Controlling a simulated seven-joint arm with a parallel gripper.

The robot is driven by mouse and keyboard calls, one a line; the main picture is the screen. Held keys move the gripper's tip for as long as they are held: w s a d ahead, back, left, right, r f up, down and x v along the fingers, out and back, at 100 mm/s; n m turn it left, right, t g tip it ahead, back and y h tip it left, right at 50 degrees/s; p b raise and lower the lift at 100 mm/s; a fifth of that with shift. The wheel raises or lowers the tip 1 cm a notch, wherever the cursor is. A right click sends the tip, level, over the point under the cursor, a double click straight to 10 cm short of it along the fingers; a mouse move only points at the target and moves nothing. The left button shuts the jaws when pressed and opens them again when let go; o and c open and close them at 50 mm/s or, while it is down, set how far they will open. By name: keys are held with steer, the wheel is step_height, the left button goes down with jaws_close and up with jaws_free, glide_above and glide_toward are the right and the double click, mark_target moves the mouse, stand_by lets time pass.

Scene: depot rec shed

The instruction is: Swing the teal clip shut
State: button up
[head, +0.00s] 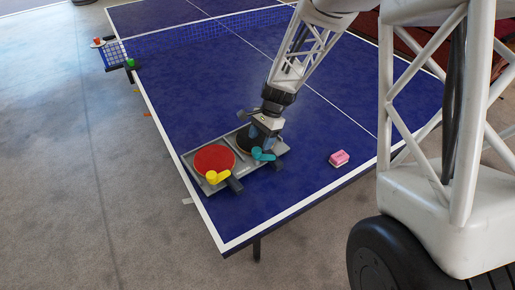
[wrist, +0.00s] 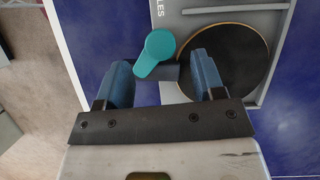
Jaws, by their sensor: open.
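The teal clip (head: 262,154) is at the front edge of the grey bat tray, by the black bat. In the wrist view the clip (wrist: 158,49) shows a broad round end and a narrower end, between my finger lines. My gripper (wrist: 159,64) is open, with one blue finger on each side of the clip; no contact is clear. In the head view my gripper (head: 264,134) is low over the black bat, hiding much of it. The black bat (wrist: 240,65) lies in the tray, with its dark handle partly behind the clip and right finger.
The grey tray (head: 281,149) also holds a red bat (head: 214,158) with a yellow clip (head: 216,177). A pink block (head: 339,158) lies to the right on the blue table (head: 200,90). The net crosses the table farther back. The table edge is close to the tray.

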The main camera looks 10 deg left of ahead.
mark_target(257, 150)
steer(key=shift+x, duration=2.15)
steer(key=c, duration=0.9)
